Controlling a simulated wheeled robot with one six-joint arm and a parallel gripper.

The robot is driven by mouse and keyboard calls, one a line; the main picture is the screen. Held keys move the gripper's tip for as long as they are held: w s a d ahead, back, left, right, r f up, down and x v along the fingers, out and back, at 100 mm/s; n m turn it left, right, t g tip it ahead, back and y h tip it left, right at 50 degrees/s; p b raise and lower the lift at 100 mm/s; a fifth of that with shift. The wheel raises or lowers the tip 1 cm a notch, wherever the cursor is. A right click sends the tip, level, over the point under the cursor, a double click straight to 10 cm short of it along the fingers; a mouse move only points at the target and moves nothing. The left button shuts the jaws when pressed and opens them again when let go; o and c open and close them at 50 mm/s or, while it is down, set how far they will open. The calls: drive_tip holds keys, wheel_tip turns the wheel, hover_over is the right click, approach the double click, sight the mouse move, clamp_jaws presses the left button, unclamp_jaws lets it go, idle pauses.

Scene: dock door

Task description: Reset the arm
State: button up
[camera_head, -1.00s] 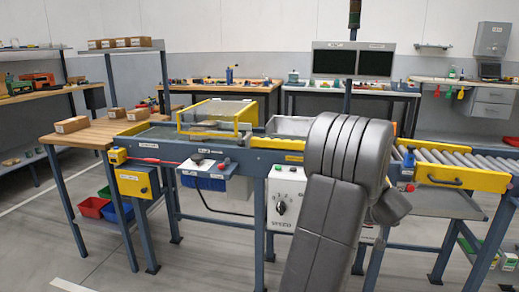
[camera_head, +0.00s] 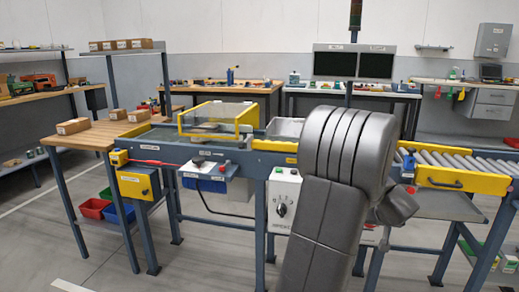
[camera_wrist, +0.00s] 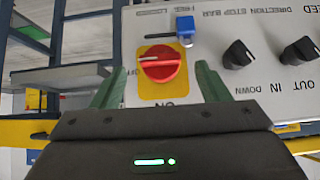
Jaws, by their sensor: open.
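My gripper (camera_wrist: 160,70) is open in the wrist view, its two green fingers spread on either side of a red rotary knob (camera_wrist: 162,64) with nothing between them clearly held. The knob sits on a yellow plate on a pale control panel (camera_wrist: 215,75), and its white mark lies roughly sideways. I cannot tell how far the fingertips are from the panel. In the head view my grey arm (camera_head: 335,165) stands in front of the conveyor and hides my gripper. The white control box (camera_head: 284,190) shows left of the arm.
A blue tab (camera_wrist: 186,30) and black knobs (camera_wrist: 238,54) are beside the red knob. The conveyor has a yellow guard frame (camera_head: 245,122) and rollers (camera_head: 450,160) to the right. A wooden bench (camera_head: 95,133) with boxes stands left. Open floor lies at front left.

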drive_tip(key=p+v, duration=0.2)
drive_tip(key=v, duration=0.7)
drive_tip(key=b+x, duration=0.3)
drive_tip(key=x, duration=1.1)
drive_tip(key=shift+s+f, duration=0.1)
drive_tip(key=shift+w+f, duration=0.1)
drive_tip(key=shift+w, duration=0.2)
drive_tip(key=shift+s+r+h+p, duration=0.1)
drive_tip(key=shift+r+h+p, duration=0.2)
drive_tip(key=shift+p, duration=0.85)
drive_tip(key=shift+f+n+p, duration=0.1)
drive_tip(key=shift+n+p, duration=0.2)
drive_tip(key=shift+p, duration=0.55)
drive_tip(key=n+h+p, duration=0.1)
drive_tip(key=h+p, duration=0.1)
drive_tip(key=p, duration=0.7)
drive_tip(key=shift+g, duration=0.3)
drive_tip(key=p, duration=0.2)
drive_tip(key=shift+h+p, duration=0.3)
drive_tip(key=shift+h, duration=0.1)
